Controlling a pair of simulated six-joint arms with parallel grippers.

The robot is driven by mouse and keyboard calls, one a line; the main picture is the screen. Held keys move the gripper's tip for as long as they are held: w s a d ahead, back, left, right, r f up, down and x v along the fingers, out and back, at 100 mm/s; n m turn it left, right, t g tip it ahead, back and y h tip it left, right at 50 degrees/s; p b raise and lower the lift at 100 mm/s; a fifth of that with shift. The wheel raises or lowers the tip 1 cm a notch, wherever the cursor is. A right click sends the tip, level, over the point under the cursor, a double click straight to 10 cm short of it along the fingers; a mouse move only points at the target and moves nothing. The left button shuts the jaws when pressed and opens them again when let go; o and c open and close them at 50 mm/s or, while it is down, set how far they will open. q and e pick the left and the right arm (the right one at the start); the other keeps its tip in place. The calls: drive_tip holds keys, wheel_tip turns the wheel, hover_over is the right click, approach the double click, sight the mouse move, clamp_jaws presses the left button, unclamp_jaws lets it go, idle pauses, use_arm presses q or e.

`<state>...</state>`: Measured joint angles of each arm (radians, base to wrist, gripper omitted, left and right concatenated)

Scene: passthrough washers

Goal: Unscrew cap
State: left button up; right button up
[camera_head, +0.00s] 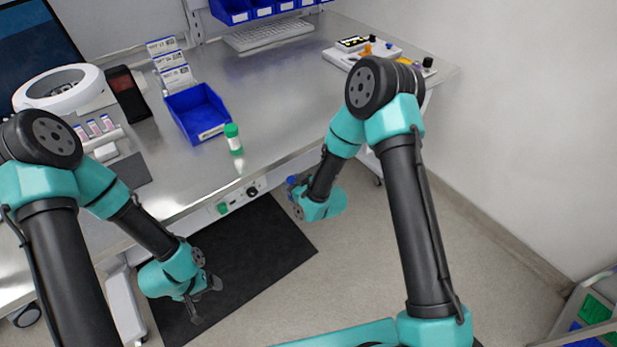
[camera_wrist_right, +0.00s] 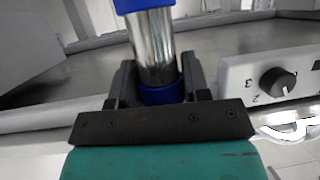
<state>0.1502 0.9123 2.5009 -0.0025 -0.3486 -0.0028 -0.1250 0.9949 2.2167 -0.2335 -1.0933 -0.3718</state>
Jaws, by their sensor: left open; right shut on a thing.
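A small white bottle (camera_head: 235,146) with a green cap (camera_head: 231,130) stands upright near the table's front edge, apart from both grippers. My right gripper (camera_head: 292,190) is beside the table's front edge, to the right of the bottle. In the right wrist view its fingers (camera_wrist_right: 160,82) are shut on a shiny metal cylinder (camera_wrist_right: 153,48) with blue bands; its upper end is cut off by the frame. Only a bit of blue shows of it in the head view. My left gripper (camera_head: 207,300) is open and empty, low over the black mat, in front of the table.
A blue bin (camera_head: 198,112) sits behind the bottle. A front panel with a knob (camera_head: 252,191) is below the table edge; the knob also shows in the right wrist view (camera_wrist_right: 278,84). A white ring-shaped device (camera_head: 58,88) stands at left. The table's middle right is clear.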

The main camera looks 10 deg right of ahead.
drive_tip(key=a, duration=0.1)
drive_tip(key=s+a+n+g+y, duration=0.1)
drive_tip(key=a+n+y, duration=0.1)
drive_tip(key=a, duration=0.1)
drive_tip(key=shift+s+r, duration=0.3)
drive_tip(key=shift+r, duration=0.05)
clamp_jaws()
drive_tip(key=f+m+t+h, duration=0.1)
drive_tip(key=f+m+h, duration=0.1)
drive_tip(key=f, duration=0.1)
drive_tip(key=w+d+f+m+h, duration=0.1)
drive_tip(key=f+m+h, duration=0.2)
drive_tip(key=d+f+m+t+h, duration=0.1)
drive_tip(key=f+m+h, duration=0.1)
drive_tip(key=h, duration=0.1)
drive_tip(key=shift+w+f+t, duration=0.25)
drive_tip(key=shift+f+t, duration=0.05)
drive_tip(key=shift+f, duration=0.1)
drive_tip(key=shift+s+d+f+m+h, duration=0.1)
drive_tip(key=shift+d+f+m+h, duration=0.15)
drive_tip(key=shift+m+h, duration=0.2)
